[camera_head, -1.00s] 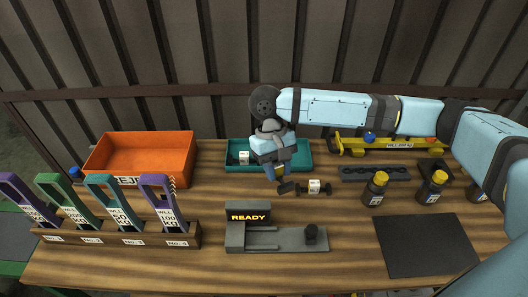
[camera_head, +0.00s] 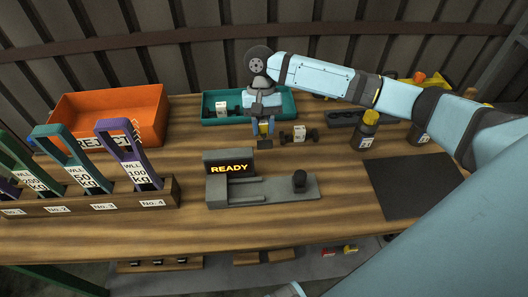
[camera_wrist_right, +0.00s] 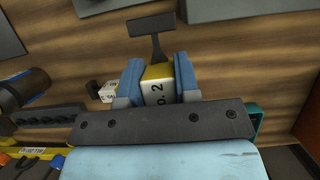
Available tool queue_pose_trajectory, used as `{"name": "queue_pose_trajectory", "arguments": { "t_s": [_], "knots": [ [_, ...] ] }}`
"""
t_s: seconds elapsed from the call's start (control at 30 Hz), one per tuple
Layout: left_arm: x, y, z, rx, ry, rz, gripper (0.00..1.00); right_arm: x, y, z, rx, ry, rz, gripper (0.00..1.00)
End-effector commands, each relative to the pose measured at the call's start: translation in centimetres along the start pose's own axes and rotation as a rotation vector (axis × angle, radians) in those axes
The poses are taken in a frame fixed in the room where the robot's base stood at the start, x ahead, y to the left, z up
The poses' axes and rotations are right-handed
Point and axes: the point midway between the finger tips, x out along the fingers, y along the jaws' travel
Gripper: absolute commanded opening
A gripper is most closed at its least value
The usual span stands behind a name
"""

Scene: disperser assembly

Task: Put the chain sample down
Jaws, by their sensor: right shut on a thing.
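My right gripper (camera_head: 265,128) is shut on a chain sample, just in front of the teal tray (camera_head: 287,103). In the right wrist view the held chain sample (camera_wrist_right: 157,88) has a yellow and white middle, its label partly hidden but ending in "2". Its dark T-shaped end (camera_wrist_right: 150,25) sticks out past the fingers. Whether it touches the table is unclear. A second chain sample (camera_head: 299,136), dark with a white label, lies on the table just right of the gripper. Another sample (camera_head: 222,107) lies in the teal tray.
An orange reject bin (camera_head: 110,105) stands at the back left. A rack (camera_head: 130,204) of coloured labelled shackles is in front of it. A grey fixture (camera_head: 255,190) with a READY display stands in front of the gripper. A dark mat (camera_head: 415,185) and yellow-capped bottles (camera_head: 364,131) are at right.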

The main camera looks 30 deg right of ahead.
Motion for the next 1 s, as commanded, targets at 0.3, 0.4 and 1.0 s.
{"name": "queue_pose_trajectory", "arguments": {
  "t_s": [0.3, 0.4, 1.0],
  "knots": [
    [0.3, -0.1, 0.5, -0.004, -0.011, -0.002, 0.00, 5.6, 0.0, -2.3, 0.000, -0.001, 0.000, 0.00],
    [0.3, -0.1, 0.5, -0.005, -0.011, -0.002, 0.00, 6.1, 0.0, -2.5, 0.000, 0.000, 0.000, 0.00],
    [0.5, 0.0, 0.6, -0.010, -0.010, -0.001, 0.00, 9.9, 0.0, -4.1, -0.001, 0.001, 0.000, 0.00]
  ]
}}
